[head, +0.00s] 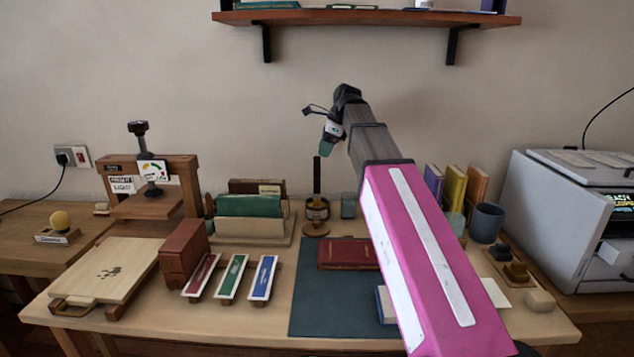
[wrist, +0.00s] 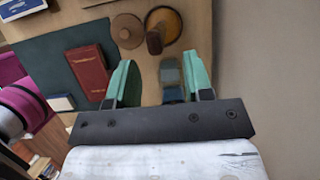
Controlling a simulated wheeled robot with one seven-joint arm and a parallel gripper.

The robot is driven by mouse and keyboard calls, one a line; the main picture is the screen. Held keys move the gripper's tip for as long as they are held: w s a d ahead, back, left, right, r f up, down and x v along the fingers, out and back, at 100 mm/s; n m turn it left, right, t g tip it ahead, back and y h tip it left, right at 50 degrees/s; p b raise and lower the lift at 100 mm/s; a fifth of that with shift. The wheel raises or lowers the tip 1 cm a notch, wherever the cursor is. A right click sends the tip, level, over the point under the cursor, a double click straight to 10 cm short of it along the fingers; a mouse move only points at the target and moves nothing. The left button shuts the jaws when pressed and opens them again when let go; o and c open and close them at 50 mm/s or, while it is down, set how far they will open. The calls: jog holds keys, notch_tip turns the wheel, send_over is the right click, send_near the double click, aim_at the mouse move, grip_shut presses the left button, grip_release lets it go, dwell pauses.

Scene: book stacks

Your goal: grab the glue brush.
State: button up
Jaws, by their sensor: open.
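The glue brush (head: 317,174) shows in the head view as a dark upright handle. It stands in a small brown pot (head: 317,208) behind the dark mat. In the wrist view the handle's end (wrist: 154,43) shows from above against the round pot (wrist: 165,20); its bristles are hidden. My gripper (head: 328,146) is above the brush in the head view, pointing down. In the wrist view its green fingers (wrist: 158,75) are spread apart with nothing held. The brush handle lies beyond the fingertips in that view, not clearly between them.
A grey-green block (head: 348,205) stands right of the pot and a brown disc (head: 316,230) lies in front. A red book (head: 347,254) lies on the dark mat (head: 308,300). A book rack (head: 250,228) stands left. The shelf (head: 366,17) overhangs the wall above.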

send_over(317, 182)
jog(key=shift+w+a+f, duration=0.1)
jog(key=shift+w+f, duration=0.05)
jog(key=shift+f, duration=0.8)
jog(key=shift+w+a+f, duration=0.1)
jog(key=shift+a+f, duration=0.05)
jog(key=shift+f, duration=0.8)
jog(key=shift+w+a+f, duration=0.1)
jog(key=shift+w+f, duration=0.05)
jog(key=shift+f, duration=0.8)
grip_shut()
